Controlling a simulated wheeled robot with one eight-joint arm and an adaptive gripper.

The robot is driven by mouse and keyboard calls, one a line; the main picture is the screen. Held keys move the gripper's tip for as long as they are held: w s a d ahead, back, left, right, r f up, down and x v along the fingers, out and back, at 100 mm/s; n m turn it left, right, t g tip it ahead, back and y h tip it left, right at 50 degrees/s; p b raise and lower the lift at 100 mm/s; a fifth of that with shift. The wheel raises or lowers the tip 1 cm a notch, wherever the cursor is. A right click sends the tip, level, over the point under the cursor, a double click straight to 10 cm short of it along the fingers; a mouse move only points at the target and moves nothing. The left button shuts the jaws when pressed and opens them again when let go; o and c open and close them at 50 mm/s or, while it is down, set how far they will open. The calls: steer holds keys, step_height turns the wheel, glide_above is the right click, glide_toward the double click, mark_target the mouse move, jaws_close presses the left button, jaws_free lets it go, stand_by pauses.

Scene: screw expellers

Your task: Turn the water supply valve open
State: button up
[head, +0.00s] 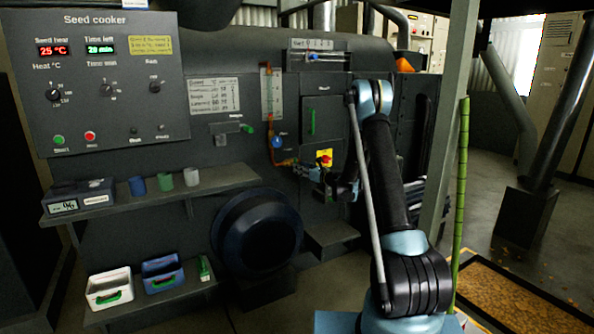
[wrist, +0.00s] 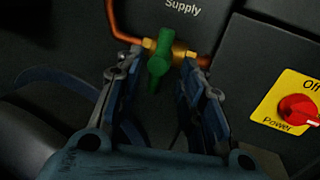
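The water supply valve shows in the wrist view as a green lever handle (wrist: 159,62) on a brass body (wrist: 178,51) in a copper pipe, under the label "Supply". The handle points down and slightly left, across the pipe run. My gripper (wrist: 158,75) is open, with one finger on each side of the handle and a gap on both sides. Whether the fingertips touch the pipe fittings I cannot tell. In the head view my gripper (head: 322,185) is near the copper pipe on the machine front, and my arm partly hides that area.
A red power knob (wrist: 299,107) on a yellow plate sits on a box just right of the valve. Copper pipe (wrist: 120,20) bends upward on the left. In the head view, a shelf (head: 215,186) with cups and a large dark drum (head: 258,235) stand to the left.

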steer(key=shift+x, duration=1.45)
